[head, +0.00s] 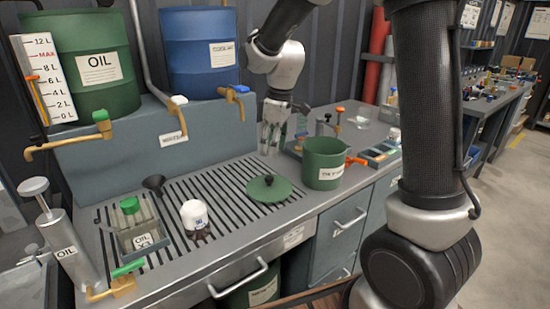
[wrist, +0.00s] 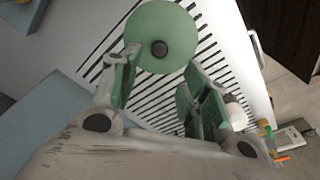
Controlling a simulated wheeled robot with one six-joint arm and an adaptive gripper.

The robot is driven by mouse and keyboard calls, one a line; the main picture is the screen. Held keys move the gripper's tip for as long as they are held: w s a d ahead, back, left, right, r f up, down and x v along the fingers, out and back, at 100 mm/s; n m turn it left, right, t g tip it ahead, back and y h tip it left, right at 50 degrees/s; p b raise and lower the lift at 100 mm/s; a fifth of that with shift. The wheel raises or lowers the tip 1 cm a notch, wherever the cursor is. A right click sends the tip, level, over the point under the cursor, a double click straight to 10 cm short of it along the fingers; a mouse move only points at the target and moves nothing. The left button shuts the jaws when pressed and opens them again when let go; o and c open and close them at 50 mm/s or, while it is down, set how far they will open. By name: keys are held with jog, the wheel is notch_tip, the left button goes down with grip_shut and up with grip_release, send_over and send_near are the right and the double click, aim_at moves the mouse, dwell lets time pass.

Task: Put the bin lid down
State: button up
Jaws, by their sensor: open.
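The bin lid (head: 269,188) is a round green disc with a black knob. It lies flat on the slotted grate of the bench, near the grate's right end. In the wrist view the lid (wrist: 160,36) shows beyond my fingertips, with its dark knob near its middle. My gripper (head: 272,135) is at the back of the bench, above and behind the lid, pointing down. In the wrist view its green-padded fingers (wrist: 165,85) are spread apart with nothing between them. My gripper is apart from the lid.
A green pot (head: 322,164) with an orange spout stands just right of the lid. A white-topped bottle (head: 195,215), a black funnel (head: 154,183) and an oil tray (head: 141,238) are to the left. Brass taps (head: 236,93) jut out behind. The grate between funnel and lid is mostly clear.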

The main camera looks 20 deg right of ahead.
jog(key=s+d+r+m+t, duration=0.2)
jog(key=s+d+r+m, duration=0.2)
jog(key=s+d+r, duration=0.5)
jog(key=s+d+m, duration=0.2)
jog(key=s+m, duration=0.1)
jog(key=s, duration=0.5)
jog(key=s+d+m+t+h, duration=0.1)
jog(key=s+d+m, duration=0.1)
jog(key=s, duration=0.6)
jog(key=shift+s+d+r+m, duration=0.25)
jog(key=shift+s+d+m, duration=0.15)
jog(key=shift+m, duration=0.3)
